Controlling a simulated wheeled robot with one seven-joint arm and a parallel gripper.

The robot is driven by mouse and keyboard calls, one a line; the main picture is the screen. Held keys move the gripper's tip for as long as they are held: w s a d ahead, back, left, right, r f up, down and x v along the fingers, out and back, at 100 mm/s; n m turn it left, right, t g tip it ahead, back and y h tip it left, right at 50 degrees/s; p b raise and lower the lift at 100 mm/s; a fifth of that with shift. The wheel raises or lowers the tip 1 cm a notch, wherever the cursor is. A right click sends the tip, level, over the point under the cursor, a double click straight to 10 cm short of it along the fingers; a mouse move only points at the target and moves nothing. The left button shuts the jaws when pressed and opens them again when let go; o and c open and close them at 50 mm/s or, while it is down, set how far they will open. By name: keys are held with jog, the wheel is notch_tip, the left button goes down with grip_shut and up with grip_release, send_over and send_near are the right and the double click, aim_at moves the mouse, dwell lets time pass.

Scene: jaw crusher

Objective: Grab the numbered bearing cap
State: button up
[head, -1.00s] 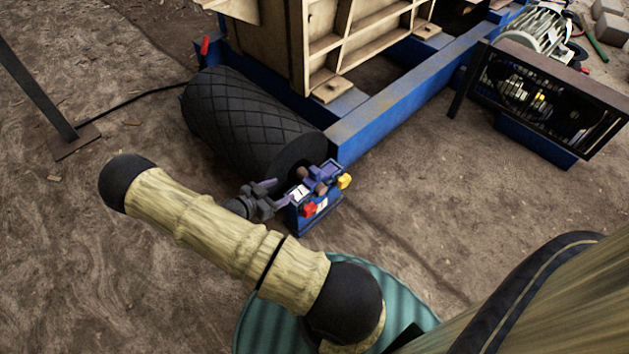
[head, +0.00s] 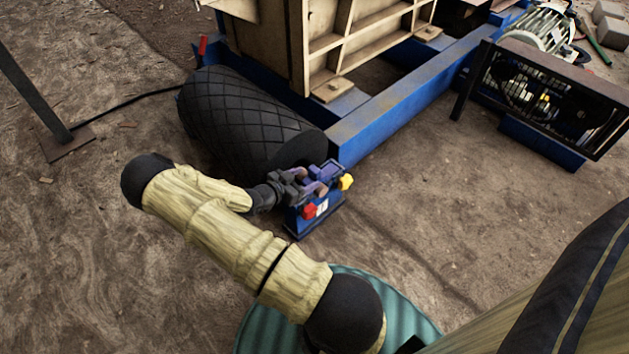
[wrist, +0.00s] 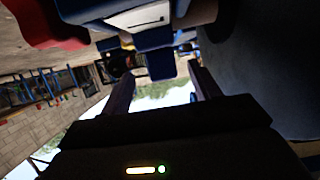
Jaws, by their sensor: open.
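A small blue stand (head: 299,221) with a white label (head: 322,208) on its front stands on the ground beside the black tyre-like roller. My gripper (head: 318,181) is at the top of this stand, open, its purple fingers over it. In the wrist view a blue block (wrist: 160,64) lies between the tips of my open gripper (wrist: 160,76). A white plate with a dark stroke (wrist: 138,18) shows above that block. The block may be the bearing cap; I cannot read a number clearly, and my gripper hides part of the stand's top in the head view.
A red knob (head: 309,211) and a yellow knob (head: 346,182) are on the stand. The large black roller (head: 240,120) is close behind, by the blue crusher frame (head: 400,105). A caged motor unit (head: 540,95) stands to the right. Ground in front is free.

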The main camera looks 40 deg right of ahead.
aim_at(312, 175)
jog(key=shift+b+x, duration=2.05)
jog(key=shift+x, duration=0.3)
jog(key=shift+w+d, duration=0.15)
jog(key=shift+d, duration=0.15)
jog(key=shift+r, duration=0.1)
grip_shut()
jog(key=shift+r, duration=0.1)
notch_tip(312, 175, up, 10)
jog(key=p, duration=0.6)
